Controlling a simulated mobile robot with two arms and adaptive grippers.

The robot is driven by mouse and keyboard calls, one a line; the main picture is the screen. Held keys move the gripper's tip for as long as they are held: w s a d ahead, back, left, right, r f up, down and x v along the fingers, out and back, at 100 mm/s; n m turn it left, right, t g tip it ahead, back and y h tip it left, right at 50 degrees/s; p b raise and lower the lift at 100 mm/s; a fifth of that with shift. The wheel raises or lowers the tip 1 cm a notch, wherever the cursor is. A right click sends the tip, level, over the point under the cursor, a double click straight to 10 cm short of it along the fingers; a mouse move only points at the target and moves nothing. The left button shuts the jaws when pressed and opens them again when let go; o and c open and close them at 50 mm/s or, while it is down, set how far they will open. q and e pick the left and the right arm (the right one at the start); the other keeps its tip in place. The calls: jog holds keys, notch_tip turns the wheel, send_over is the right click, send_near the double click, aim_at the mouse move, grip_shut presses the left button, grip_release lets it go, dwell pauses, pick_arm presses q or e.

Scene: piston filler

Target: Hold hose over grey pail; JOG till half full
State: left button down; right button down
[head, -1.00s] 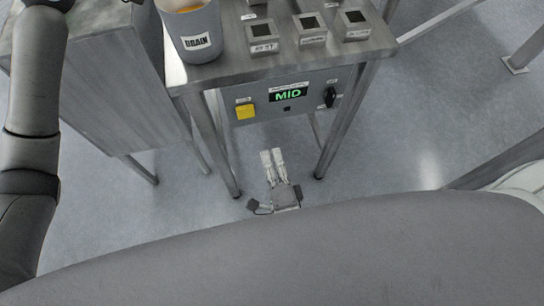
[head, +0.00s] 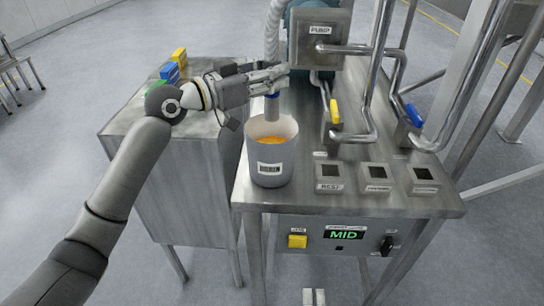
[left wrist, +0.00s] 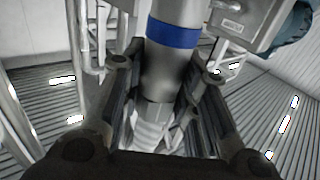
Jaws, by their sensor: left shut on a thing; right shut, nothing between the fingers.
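The grey pail (head: 270,152) stands upright on the steel table's left front part, with orange liquid (head: 267,141) inside. My left gripper (head: 272,80) is shut on the hose end (head: 272,107), holding it upright above the pail, its lower end at or just inside the mouth. The hose end with its blue band also shows between the fingers in the left wrist view (left wrist: 172,65). I cannot see liquid flowing. The yellow JOG button (head: 297,241) is on the front panel.
The panel display (head: 343,235) reads MID, with a black knob (head: 387,245) right of it. Several small square boxes (head: 375,178) stand right of the pail. Behind are the pump box (head: 320,38) and pipes. Yellow, blue and green blocks (head: 172,70) sit on the left cabinet.

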pick_arm(q)
jog(key=shift+r, duration=0.2)
dwell(0.3)
jog(key=shift+d+r+p, duration=0.2)
jog(key=shift+r+p, duration=0.3)
jog(key=shift+d+r+p, duration=0.2)
jog(key=shift+r+p, duration=0.25)
jog(key=shift+p, duration=0.05)
jog(key=d+r+p, duration=0.3)
jog(key=r+p, duration=0.2)
jog(key=r, duration=0.1)
jog(key=shift+d, duration=0.15)
jog(key=shift+f, duration=0.1)
